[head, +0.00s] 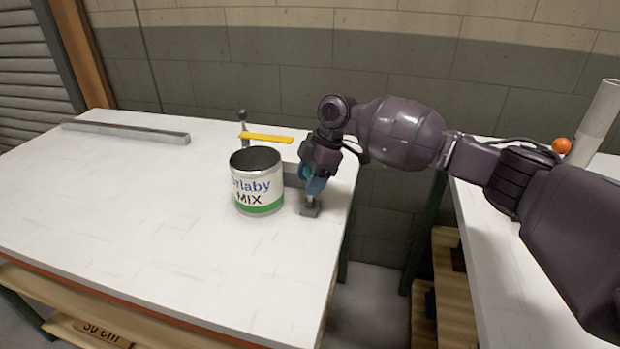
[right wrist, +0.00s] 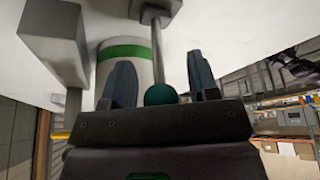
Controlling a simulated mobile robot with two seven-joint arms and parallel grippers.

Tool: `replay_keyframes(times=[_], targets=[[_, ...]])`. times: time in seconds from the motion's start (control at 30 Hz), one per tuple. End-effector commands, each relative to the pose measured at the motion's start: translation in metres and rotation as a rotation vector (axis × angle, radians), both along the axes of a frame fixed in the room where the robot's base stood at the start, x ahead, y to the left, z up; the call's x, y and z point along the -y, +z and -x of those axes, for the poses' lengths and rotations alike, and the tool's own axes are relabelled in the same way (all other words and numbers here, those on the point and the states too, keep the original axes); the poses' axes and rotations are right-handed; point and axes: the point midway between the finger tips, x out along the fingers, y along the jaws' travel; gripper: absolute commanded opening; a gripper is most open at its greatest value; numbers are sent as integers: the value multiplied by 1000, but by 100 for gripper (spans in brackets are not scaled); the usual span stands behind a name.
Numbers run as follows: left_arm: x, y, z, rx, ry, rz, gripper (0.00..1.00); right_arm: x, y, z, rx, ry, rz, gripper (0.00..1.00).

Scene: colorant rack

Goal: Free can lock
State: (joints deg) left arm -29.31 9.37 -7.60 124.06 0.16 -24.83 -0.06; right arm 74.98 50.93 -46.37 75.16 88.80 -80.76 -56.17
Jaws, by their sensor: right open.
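The can (head: 258,182), white with a green band and "MIX" lettering, stands upright and open-topped on the white table. Behind it are a yellow bar (head: 266,138) and a short grey post with a dark ball top (head: 242,116). A grey block (head: 292,174) shows between the can and my right gripper (head: 312,190). The gripper points down just right of the can. In the right wrist view its two fingers stand apart around a teal ball (right wrist: 160,95) on a grey rod (right wrist: 157,50). I cannot tell whether they touch it. My left gripper is out of view.
A long grey metal bar (head: 125,131) lies at the table's far left. The white tabletop (head: 130,200) is clear at the left and front. A gap separates it from a second table (head: 480,270) at right, with an orange ball (head: 562,146) near a pale cylinder (head: 596,122).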

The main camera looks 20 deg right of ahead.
Motion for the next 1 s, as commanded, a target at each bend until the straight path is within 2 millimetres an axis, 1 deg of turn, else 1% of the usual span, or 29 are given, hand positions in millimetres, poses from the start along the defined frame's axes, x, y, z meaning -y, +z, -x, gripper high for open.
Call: replay_keyframes(times=[0.07, 0.4, 0.67, 1.0], targets=[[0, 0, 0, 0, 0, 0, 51, 0, 0, 0, 0, 0, 0, 53], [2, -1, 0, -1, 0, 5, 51, 0, 0, 0, 0, 0, 0, 1], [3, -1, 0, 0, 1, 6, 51, -3, 0, -2, -20, 1, 30, 0], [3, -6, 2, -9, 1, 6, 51, -18, -4, -12, -166, 2, 242, 0]])
